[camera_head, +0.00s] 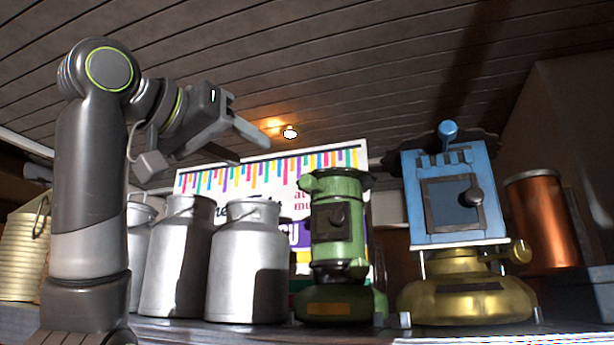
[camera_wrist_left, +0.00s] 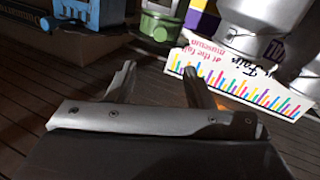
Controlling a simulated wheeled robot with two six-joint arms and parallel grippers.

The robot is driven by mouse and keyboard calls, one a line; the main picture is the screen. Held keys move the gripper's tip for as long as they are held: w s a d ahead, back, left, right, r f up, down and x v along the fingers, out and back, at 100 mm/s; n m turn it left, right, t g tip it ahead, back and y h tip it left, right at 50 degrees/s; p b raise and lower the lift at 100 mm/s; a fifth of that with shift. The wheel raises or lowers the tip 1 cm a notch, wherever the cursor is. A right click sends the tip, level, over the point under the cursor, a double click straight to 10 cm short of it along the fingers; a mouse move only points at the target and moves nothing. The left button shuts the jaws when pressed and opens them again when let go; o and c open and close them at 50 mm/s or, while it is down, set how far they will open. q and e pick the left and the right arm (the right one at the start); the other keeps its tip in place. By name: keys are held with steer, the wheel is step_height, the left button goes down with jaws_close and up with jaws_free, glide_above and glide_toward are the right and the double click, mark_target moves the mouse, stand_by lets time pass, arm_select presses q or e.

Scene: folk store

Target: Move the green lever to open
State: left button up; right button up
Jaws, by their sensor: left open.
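The green machine (camera_head: 342,192) stands upright on the shelf in the head view, with a dark door and knob on its front. A rounded green part (camera_head: 308,183) juts out at its upper left; I cannot tell whether this is the lever. In the left wrist view the green machine (camera_wrist_left: 158,24) shows upside down at the top, partly cut off. My left gripper (camera_head: 252,132) is raised above and left of the green machine, apart from it. Its fingers (camera_wrist_left: 158,80) are spread and empty in the left wrist view. My right gripper is in neither view.
A blue machine (camera_head: 452,200) with a brass base (camera_head: 465,300) stands to the right, a copper cylinder (camera_head: 543,220) beyond it. Several metal milk cans (camera_head: 245,265) stand left of the green machine. A colourful sign (camera_head: 270,180) is behind. The space above them is free.

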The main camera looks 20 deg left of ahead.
arm_select(q)
steer(key=p, duration=0.2)
glide_toward(304, 181)
steer(key=p+x, duration=0.3)
steer(key=x, duration=0.3)
steer(key=shift+w+r, duration=0.2)
steer(key=shift+w, duration=0.1)
steer(key=p+x, duration=0.2)
steer(key=x, duration=0.1)
steer(key=shift+s, duration=0.1)
steer(key=shift+w+d+f+p, duration=0.25)
steer(key=shift+w+p, duration=0.05)
steer(key=shift+w, duration=0.3)
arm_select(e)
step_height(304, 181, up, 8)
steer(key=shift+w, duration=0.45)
arm_select(q)
steer(key=shift+s, duration=0.1)
steer(key=shift+c, duration=0.6)
jaws_close()
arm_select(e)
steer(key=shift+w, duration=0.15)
